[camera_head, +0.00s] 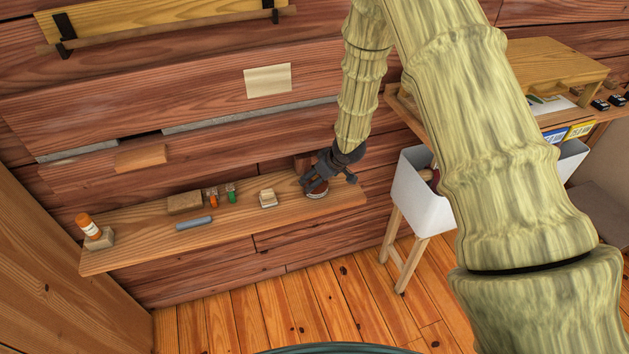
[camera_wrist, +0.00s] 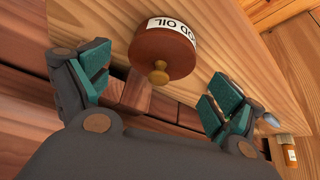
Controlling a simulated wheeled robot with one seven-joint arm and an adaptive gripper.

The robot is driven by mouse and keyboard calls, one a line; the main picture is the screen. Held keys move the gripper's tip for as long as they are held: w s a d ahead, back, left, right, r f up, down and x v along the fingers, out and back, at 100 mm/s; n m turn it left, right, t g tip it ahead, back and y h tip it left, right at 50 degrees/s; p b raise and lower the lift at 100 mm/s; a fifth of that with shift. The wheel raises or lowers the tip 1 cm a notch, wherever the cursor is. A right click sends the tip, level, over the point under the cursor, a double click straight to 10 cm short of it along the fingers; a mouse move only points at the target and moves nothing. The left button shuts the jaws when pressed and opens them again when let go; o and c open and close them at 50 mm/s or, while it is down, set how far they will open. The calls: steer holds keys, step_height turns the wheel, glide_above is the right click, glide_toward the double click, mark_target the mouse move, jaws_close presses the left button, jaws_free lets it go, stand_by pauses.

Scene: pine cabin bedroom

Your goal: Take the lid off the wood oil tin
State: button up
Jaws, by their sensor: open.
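The wood oil tin (camera_wrist: 181,24) has a white label partly reading "OD OIL" in the wrist view. Its brown round lid (camera_wrist: 150,48) with a small tan knob (camera_wrist: 158,73) is on the tin and faces my gripper. My gripper (camera_wrist: 160,78) is open and empty, with one teal-padded finger on either side of the lid, apart from it. In the head view, my gripper (camera_head: 325,178) is at the right end of the wooden shelf (camera_head: 150,243), just above the tin (camera_head: 317,193), which it mostly hides.
On the shelf to the left are a pale block (camera_head: 267,198), small orange and green items (camera_head: 231,194), a brown block (camera_head: 185,203), a grey-blue bar (camera_head: 194,223) and an orange-capped bottle (camera_head: 90,228). A white bin (camera_head: 417,190) stands to the right. The wall is close behind.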

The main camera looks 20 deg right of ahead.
steer(key=shift+x, duration=0.9)
steer(key=c, duration=1)
